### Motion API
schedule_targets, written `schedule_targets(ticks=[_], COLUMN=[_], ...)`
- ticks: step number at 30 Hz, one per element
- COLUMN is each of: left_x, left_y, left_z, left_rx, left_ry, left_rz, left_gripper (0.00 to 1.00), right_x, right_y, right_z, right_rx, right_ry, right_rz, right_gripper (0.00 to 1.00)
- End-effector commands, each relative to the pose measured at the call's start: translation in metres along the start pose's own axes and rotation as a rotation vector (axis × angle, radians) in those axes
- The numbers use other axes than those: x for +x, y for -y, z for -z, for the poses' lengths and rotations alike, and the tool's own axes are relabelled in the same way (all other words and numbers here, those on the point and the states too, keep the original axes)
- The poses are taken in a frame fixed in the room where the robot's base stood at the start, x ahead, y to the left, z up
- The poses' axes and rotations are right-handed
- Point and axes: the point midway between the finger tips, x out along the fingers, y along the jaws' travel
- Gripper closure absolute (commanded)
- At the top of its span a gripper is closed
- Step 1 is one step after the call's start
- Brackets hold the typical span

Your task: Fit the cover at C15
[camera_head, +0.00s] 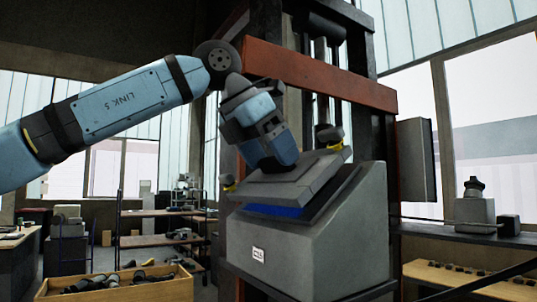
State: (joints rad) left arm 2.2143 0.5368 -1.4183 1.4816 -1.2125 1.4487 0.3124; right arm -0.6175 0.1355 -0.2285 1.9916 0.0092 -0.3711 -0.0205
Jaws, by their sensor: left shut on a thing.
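The cover (312,182) is a grey stepped plate, tilted along the sloping top of a large grey housing (325,245). A strip of blue (273,211) shows beneath the cover's lower edge, and a dark gap runs along its right side. The housing has a small white label (259,254), too small to read surely. My left gripper (280,166) comes down from the upper left and is shut on the cover at its upper face. Its fingertips are mostly hidden. I cannot tell whether the cover touches the housing. My right gripper is not in view.
Dark pieces with yellow parts stand at the cover's left (228,183) and upper right (331,137). An orange beam (320,75) and dark posts rise behind. A wooden crate of parts (120,284) is at lower left. Shelving (160,240) stands behind it.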

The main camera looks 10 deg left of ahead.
Motion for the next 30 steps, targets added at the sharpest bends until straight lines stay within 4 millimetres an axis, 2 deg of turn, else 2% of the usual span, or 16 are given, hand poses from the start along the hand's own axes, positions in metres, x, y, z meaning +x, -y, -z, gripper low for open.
schedule_targets(ticks=[17, 30], left_x=[-0.0010, 0.0065], left_y=[-0.0004, -0.0002], left_z=[0.0001, 0.0003], left_rx=[0.000, 0.000], left_ry=[0.002, 0.001], left_rz=[0.000, 0.001], left_gripper=[0.48, 0.48], right_x=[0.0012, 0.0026], right_y=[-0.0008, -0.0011], right_z=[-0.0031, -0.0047], right_rx=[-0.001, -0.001], right_ry=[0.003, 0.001], right_rz=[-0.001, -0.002], right_gripper=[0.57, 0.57])
